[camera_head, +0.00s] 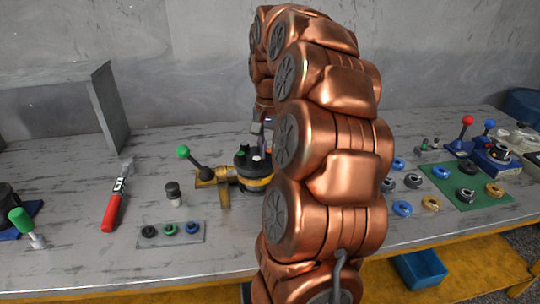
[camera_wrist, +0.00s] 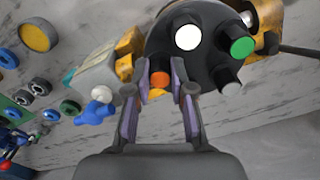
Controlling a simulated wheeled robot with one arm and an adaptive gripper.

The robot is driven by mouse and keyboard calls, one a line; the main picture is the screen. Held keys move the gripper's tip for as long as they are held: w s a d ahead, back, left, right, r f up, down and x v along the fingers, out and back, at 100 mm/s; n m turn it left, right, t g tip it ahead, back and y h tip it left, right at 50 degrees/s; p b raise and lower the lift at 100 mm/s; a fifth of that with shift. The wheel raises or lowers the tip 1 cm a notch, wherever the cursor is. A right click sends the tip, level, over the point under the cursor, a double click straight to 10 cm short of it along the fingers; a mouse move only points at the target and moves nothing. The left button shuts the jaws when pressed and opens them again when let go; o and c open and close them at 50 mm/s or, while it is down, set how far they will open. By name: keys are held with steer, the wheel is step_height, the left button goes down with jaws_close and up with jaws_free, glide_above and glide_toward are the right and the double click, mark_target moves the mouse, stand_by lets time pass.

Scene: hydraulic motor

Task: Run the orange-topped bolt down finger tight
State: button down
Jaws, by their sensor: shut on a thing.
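The orange-topped bolt (camera_wrist: 160,79) stands at the edge of the round black motor housing (camera_wrist: 190,62) in the wrist view. My gripper (camera_wrist: 160,72) has a finger on each side of it and is shut on it. How deep the bolt sits is hidden. The housing also shows in the head view as a black and yellow motor (camera_head: 253,178), with my gripper (camera_head: 266,128) coming down from above, partly hidden by my arm. A white-topped part (camera_wrist: 188,37), a green-topped bolt (camera_wrist: 243,47) and a dark-topped bolt (camera_wrist: 228,80) stand on the same housing.
A green-knobbed lever (camera_head: 190,160) stands left of the motor. A grey plate with rings (camera_head: 170,232), a red-handled tool (camera_head: 115,200) and a dark-capped cylinder (camera_head: 174,194) lie to the left. A green mat (camera_head: 468,196) with parts is at right. My arm hides the middle.

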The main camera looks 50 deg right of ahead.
steer(key=shift+m, duration=0.6)
steer(key=shift+d+f+m+b, duration=0.1)
steer(key=shift+f+m+b, duration=0.1)
steer(key=shift+m+b, duration=0.55)
steer(key=shift+r+m+b, duration=0.25)
steer(key=shift+m+b, duration=0.35)
steer(key=shift+m, duration=0.35)
steer(key=c, duration=1.2)
jaws_free()
